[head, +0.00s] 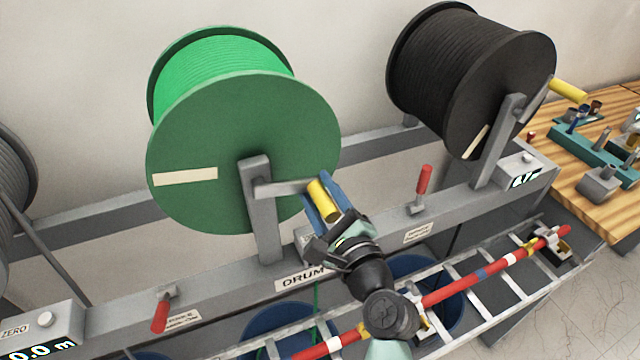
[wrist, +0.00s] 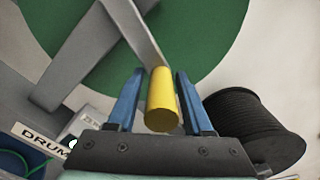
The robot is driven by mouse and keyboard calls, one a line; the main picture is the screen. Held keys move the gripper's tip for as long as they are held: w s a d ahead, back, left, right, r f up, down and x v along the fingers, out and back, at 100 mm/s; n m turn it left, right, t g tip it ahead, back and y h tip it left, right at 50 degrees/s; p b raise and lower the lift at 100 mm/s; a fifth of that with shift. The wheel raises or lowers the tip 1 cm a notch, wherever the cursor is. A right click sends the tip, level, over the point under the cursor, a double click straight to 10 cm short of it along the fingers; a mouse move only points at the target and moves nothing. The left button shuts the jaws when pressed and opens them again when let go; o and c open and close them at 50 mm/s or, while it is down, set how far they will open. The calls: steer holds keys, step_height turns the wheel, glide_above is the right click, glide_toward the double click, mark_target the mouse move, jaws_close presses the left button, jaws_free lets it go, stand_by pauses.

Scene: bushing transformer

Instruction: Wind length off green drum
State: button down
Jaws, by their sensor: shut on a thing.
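The green drum (head: 235,120) is mounted on a grey stand, with a pale strip (head: 185,176) on its face at the left. A grey crank arm (head: 285,188) runs right from its hub to a yellow handle (head: 323,200). My gripper (head: 324,190) is shut on this handle, one blue finger on each side. In the wrist view the yellow handle (wrist: 161,100) lies between the blue fingers, its round end toward the camera. A green cable (head: 316,295) hangs below the rail toward a blue bin (head: 290,325). My arm hides part of the rail and the DRUM label.
A black drum (head: 470,75) with its own yellow handle (head: 568,91) stands right. Red levers (head: 424,180) (head: 161,314) stick out from the rail. A counter (head: 45,335) at lower left reads 0.0 m. A ladder-like tray with a red rod (head: 460,288) runs in front.

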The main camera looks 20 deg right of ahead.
steer(key=shift+a+f+m+p, duration=0.5)
steer(key=shift+f+m, duration=0.35)
steer(key=shift+m, duration=0.5)
steer(key=shift+a+f+m+p, duration=0.25)
steer(key=shift+a+f+m, duration=0.45)
steer(key=shift+m, duration=0.7)
steer(key=shift+a+f+m+p, duration=0.4)
steer(key=shift+f+m, duration=0.55)
steer(key=shift+m, duration=0.4)
steer(key=c, duration=0.6)
jaws_free()
steer(key=shift+f, duration=0.1)
steer(key=shift+s, duration=0.15)
